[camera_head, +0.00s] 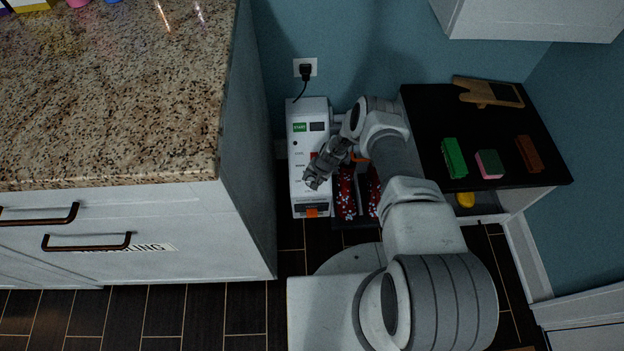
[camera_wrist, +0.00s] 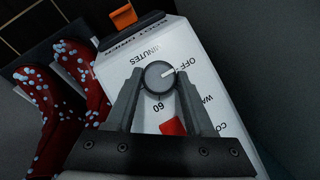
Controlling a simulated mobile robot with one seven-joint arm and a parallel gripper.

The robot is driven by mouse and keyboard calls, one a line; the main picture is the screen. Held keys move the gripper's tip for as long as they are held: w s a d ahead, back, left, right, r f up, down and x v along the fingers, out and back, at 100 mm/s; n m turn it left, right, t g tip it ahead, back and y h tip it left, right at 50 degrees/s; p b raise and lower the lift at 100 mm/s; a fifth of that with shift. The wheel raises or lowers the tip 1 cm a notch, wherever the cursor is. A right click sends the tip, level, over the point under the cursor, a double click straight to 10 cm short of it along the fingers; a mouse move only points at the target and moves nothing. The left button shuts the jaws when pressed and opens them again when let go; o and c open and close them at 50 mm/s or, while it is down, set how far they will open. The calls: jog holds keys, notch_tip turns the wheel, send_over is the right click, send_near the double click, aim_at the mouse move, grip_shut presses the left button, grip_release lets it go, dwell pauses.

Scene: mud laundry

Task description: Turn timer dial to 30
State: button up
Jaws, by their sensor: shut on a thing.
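The timer dial (camera_wrist: 158,75) is a round grey knob on the white machine's panel in the wrist view. Its white pointer line points toward the "OFF" mark at its right. "MINUTES" is printed at its upper left and "60" below it. My gripper (camera_wrist: 159,80) has one finger on each side of the dial and is shut on it. In the head view my gripper (camera_head: 314,179) is over the front of the white machine (camera_head: 309,110) and hides the dial.
Red patterned boots (camera_head: 346,195) stand just right of the machine. A granite counter (camera_head: 110,90) with a cabinet is at the left. A black-topped shelf (camera_head: 430,110) holding brushes and a wooden item is at the right. A plug (camera_head: 305,70) sits in the wall outlet.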

grip_shut()
jog(key=shift+d+m+b, duration=0.1)
jog(key=shift+m+b, duration=0.2)
jog(key=shift+d+f+m+t+y+b, duration=0.1)
jog(key=shift+f+m+t+y+b, duration=0.1)
jog(key=shift+m+t+y+b, duration=0.35)
jog(key=m+b, duration=0.1)
jog(key=m, duration=0.1)
jog(key=m+t+y+b, duration=0.1)
jog(key=shift+s+d+f+m+y, duration=0.1)
jog(key=shift+s+m+y, duration=0.05)
jog(key=shift+m+y, duration=0.15)
jog(key=m+t+y+b, duration=0.1)
jog(key=m+t+b, duration=0.1)
jog(key=m, duration=0.1)
jog(key=shift+m+b, duration=0.35)
jog(key=shift+b, duration=0.05)
jog(key=shift+s+m+t+b, duration=0.1)
jog(key=shift+m+t+b, duration=0.25)
jog(key=shift+m+b, duration=0.35)
jog(key=shift+m, duration=0.3)
